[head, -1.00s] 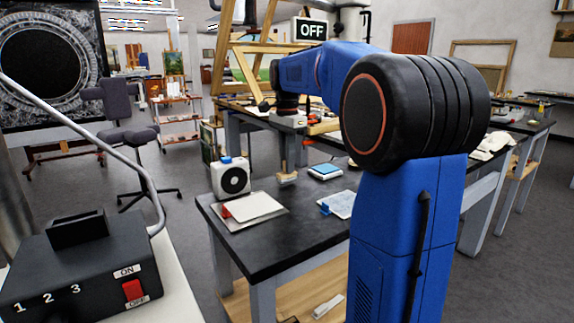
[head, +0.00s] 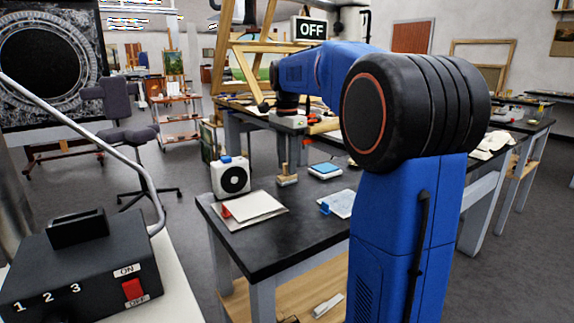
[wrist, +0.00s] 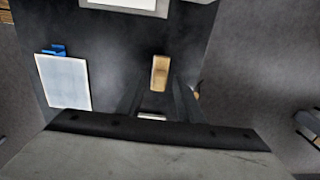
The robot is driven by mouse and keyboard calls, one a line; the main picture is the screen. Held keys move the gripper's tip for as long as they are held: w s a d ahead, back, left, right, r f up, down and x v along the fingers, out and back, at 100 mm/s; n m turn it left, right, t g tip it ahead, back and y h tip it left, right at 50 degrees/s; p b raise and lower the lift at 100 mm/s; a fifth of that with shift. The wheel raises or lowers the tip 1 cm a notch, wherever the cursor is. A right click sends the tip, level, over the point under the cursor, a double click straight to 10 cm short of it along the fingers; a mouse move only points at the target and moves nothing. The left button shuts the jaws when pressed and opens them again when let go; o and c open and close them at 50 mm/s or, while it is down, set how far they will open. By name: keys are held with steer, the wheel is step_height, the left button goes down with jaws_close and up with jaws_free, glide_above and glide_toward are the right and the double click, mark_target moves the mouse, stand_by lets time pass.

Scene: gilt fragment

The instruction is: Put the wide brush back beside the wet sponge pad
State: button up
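In the wrist view the brush (wrist: 160,76) shows just beyond and between the two dark fingers of my gripper (wrist: 159,92). The fingers look spread, and I see no clear contact with the brush. A small pale edge (wrist: 152,116) shows between the fingers, perhaps the sponge pad; the rest is hidden by my gripper. In the head view the fingers are small and hard to make out.
A white fan-like box (head: 230,177) stands left of the brush. A paper pad with a red clip (head: 252,206) and a pale sheet with a blue clip (head: 341,203) lie in front. Bare dark table top (head: 275,238) is free at the near side.

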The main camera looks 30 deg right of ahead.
step_height(320, 180, up, 12)
steer(key=shift+f, duration=0.25)
steer(key=shift+s, duration=0.1)
stand_by(0.5)
